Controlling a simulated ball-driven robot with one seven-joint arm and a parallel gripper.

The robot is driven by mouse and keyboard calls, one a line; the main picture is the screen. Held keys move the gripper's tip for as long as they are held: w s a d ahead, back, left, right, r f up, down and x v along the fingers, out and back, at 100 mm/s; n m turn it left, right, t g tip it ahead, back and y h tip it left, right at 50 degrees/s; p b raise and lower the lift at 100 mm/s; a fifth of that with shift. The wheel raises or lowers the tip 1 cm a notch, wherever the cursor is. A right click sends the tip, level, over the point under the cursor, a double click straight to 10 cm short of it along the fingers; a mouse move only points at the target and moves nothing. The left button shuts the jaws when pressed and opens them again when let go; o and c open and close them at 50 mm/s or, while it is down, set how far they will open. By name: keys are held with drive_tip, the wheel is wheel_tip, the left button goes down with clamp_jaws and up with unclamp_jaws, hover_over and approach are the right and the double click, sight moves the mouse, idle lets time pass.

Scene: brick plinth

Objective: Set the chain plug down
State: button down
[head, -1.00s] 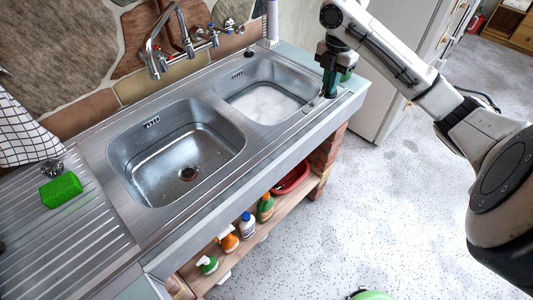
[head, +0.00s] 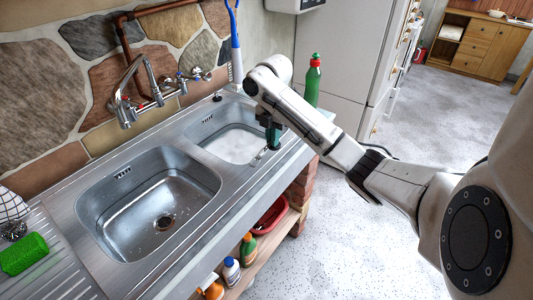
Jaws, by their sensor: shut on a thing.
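My gripper (head: 273,146) points down over the front right rim of the right basin. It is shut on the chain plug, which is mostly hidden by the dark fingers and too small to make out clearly. A thin shiny piece (head: 259,157) shows on the rim just below and left of the fingers; I cannot tell whether it belongs to the plug. The steel sink has a right basin (head: 208,152) holding whitish, foamy water and a left basin (head: 110,238) with an open drain (head: 166,222).
A green bottle with a red cap (head: 313,82) stands at the counter's right end, behind my arm. A small dark knob (head: 217,97) sits on the back ledge. The tap (head: 125,108) rises behind the left basin. A green sponge (head: 24,254) lies on the drainboard.

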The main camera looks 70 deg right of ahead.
drive_tip(key=w+f, duration=0.1)
drive_tip(key=w+f+b, duration=0.1)
drive_tip(key=shift+d+f, duration=0.15)
drive_tip(key=shift+f, duration=0.15)
drive_tip(key=shift+f+p, duration=0.3)
drive_tip(key=shift+f, duration=1.2)
drive_tip(key=shift+f, duration=0.1)
drive_tip(key=c, duration=1.3)
unclamp_jaws()
drive_tip(key=shift+o, duration=0.2)
wheel_tip(320, 180, up, 12)
drive_tip(key=p, duration=0.2)
